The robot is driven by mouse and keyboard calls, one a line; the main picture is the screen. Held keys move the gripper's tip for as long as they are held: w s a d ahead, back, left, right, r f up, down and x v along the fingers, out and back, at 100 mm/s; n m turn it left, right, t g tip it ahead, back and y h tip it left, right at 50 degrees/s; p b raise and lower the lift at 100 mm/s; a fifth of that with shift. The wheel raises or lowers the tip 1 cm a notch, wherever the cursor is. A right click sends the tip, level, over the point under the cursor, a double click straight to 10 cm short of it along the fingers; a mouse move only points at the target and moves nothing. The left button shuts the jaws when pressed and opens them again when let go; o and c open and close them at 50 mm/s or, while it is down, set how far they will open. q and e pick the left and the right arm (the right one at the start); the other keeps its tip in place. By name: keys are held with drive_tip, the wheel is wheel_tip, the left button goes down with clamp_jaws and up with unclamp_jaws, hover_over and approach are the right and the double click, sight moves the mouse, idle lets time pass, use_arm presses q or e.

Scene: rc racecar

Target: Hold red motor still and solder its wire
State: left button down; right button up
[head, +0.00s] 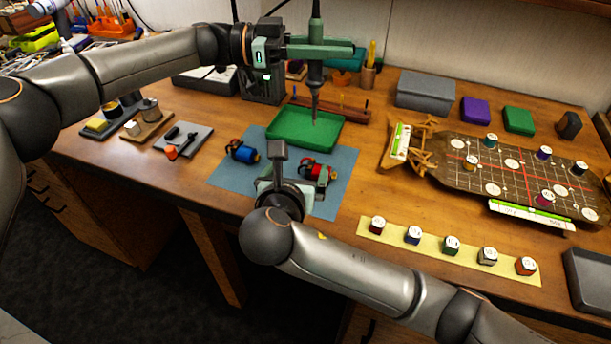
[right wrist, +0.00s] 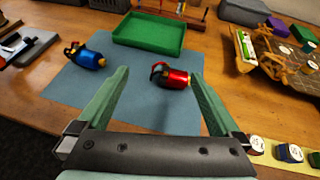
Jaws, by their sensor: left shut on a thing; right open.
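The red motor (head: 318,173) lies on the blue mat (head: 342,163), with a gold shaft end and a dark wire loop. In the right wrist view the red motor (right wrist: 173,77) shows between the fingertips, nearer the right one. My right gripper (head: 290,168) is open beside the motor; my right gripper (right wrist: 160,78) holds nothing. The right gripper hides part of the mat in the head view. My left gripper (head: 318,49) is shut on a soldering iron (head: 315,75), held upright with its tip down over the green tray (head: 295,137).
A blue motor (head: 243,151) lies on the mat's left side. A rack of screwdrivers (head: 345,113) stands behind the tray. A yellow strip (head: 400,243) with several labelled cubes lies front right, and a game board (head: 470,160) lies right.

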sight(322, 151)
drive_tip(key=shift+d+f+m+h, duration=0.3)
drive_tip(key=shift+f+h, duration=0.05)
drive_tip(key=shift+f, duration=0.15)
drive_tip(key=shift+d+f+m+h, duration=0.25)
drive_tip(key=shift+f+m+h, duration=0.1)
drive_tip(key=shift+f, duration=0.1)
drive_tip(key=shift+w+d+f, duration=0.15)
drive_tip(key=shift+w, duration=0.05)
drive_tip(key=x, duration=1.1)
drive_tip(key=shift+w+f, duration=0.1)
drive_tip(key=shift+w, duration=0.15)
drive_tip(key=shift+c, duration=0.2)
